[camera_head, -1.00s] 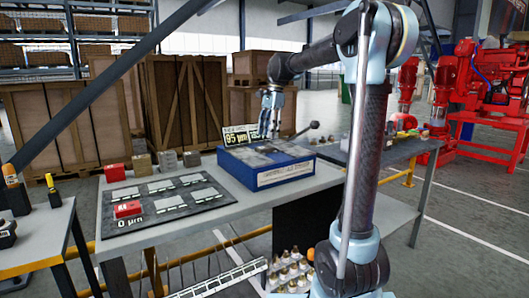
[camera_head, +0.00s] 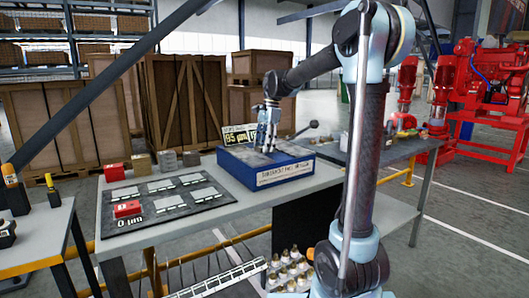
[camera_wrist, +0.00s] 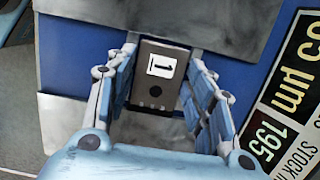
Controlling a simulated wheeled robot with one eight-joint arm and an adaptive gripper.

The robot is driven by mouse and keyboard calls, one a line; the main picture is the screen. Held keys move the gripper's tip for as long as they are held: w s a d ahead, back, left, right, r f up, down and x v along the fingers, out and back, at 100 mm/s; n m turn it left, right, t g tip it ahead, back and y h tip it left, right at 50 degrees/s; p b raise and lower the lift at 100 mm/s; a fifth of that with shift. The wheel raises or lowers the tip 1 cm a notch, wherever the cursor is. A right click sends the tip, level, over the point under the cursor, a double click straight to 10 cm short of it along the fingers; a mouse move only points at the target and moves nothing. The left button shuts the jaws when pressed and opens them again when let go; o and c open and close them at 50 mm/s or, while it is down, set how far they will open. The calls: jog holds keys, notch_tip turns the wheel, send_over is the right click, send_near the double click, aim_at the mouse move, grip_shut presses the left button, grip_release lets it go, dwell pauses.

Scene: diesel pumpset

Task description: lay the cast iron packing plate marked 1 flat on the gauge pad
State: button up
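The packing plate marked 1 (camera_wrist: 157,75) is a small dark grey-brown block with a white 1 label and a round dark hole. It sits over the blue box (camera_head: 283,175), between steel-grey surfaces. My gripper (camera_wrist: 163,62) points down at it, one finger on each side. Its fingers look open, with narrow gaps beside the plate; contact at the tips is unclear. In the head view my gripper (camera_head: 266,145) is low over the top of the blue box, and the plate cannot be made out there. I cannot tell for certain which surface is the gauge pad.
A dark mat (camera_head: 150,222) with pale outlines and "0 µm" lies left on the grey table, with a red block (camera_head: 127,209) on it. Several blocks (camera_head: 141,163) stand behind it. An "85 µm" sign (camera_head: 238,135) and a ball-ended lever (camera_head: 312,125) are close to the blue box.

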aim_at(262, 147)
grip_shut()
jog(key=shift+r, duration=0.15)
jog(key=shift+r, duration=1.85)
